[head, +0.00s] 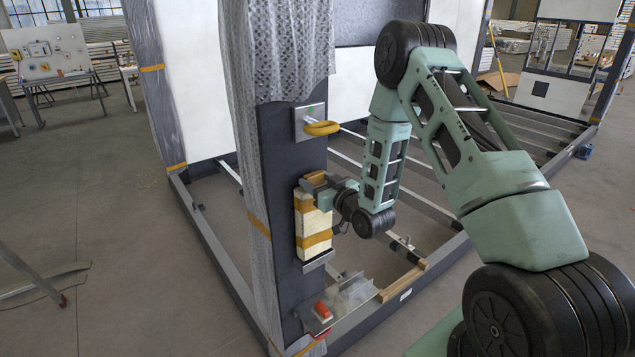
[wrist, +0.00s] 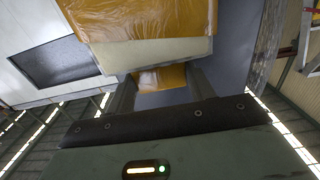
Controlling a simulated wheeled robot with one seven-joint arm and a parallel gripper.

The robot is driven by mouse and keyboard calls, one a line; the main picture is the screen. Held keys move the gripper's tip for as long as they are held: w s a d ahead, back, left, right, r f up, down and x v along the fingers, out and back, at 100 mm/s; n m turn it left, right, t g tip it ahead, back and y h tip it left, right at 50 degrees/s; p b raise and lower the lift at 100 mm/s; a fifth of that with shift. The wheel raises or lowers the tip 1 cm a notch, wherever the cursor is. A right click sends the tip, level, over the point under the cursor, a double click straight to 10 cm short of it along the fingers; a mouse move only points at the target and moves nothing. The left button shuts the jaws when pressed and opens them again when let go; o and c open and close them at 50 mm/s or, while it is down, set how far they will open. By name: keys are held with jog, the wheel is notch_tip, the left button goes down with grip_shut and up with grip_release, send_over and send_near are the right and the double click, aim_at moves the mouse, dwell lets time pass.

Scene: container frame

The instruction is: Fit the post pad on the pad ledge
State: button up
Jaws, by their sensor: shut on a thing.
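The post pad (head: 312,222) is a cream block with orange bands, upright against the dark post's face in the head view. My gripper (head: 316,184) is shut on its upper end, reaching in from the right. The pad ledge (head: 319,261) is a small grey metal shelf on the post, right under the pad's lower end. I cannot tell whether the pad touches it. In the wrist view, the pad (wrist: 155,52) fills the top middle, with orange wrap between my gripper's fingers (wrist: 163,85). The ledge cannot be made out there.
The dark post (head: 280,165) has plastic sheeting on its left side. Open floor lies to the left.

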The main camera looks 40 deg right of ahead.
jog(key=shift+f, duration=0.15)
jog(key=shift+f+b, duration=0.75)
jog(key=shift+b, duration=0.2)
jog(key=shift+f, duration=0.1)
jog(key=shift+f+b, duration=0.35)
jog(key=shift+b, duration=0.1)
jog(key=shift+f+b, duration=0.45)
jog(key=shift+b, duration=0.05)
jog(key=o, duration=1.3)
jog(key=shift+o, duration=0.2)
jog(key=s+p, duration=0.5)
jog(key=s, duration=1.2)
jog(key=shift+s+d, duration=0.2)
jog(key=shift+d, duration=0.1)
